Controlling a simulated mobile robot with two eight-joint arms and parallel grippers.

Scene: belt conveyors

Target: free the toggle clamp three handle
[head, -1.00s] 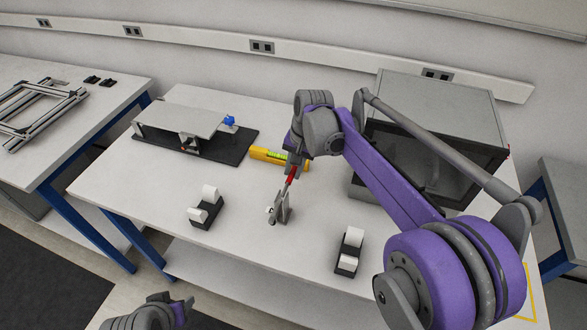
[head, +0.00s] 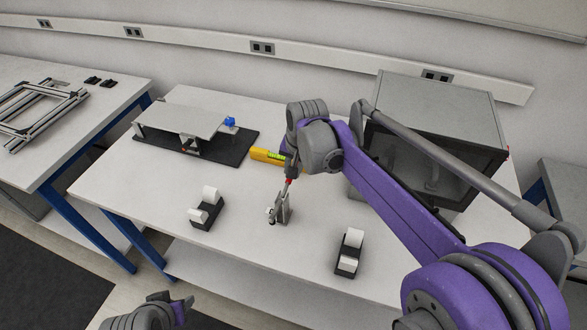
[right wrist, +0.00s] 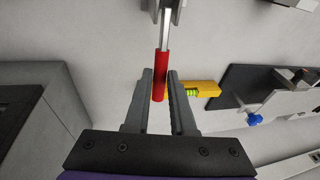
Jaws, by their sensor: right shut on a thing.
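The toggle clamp (head: 279,210) is a small grey metal device standing on the middle table, its red handle (head: 289,181) pointing up. In the right wrist view the red handle (right wrist: 160,75) lies between the fingers of my right gripper (right wrist: 160,82), with the metal lever running to the clamp base at the top edge. My right gripper (head: 290,174) is shut on the handle and hides most of it in the head view. My left gripper (head: 186,306) is at the bottom left, away from the clamp; its finger opening is unclear.
A yellow level (head: 266,156) lies behind the clamp. Black holders with white rolls stand left (head: 205,212) and right (head: 349,252). A black base with a raised grey plate (head: 181,119) is at the back left. A grey box (head: 445,105) stands behind my right arm.

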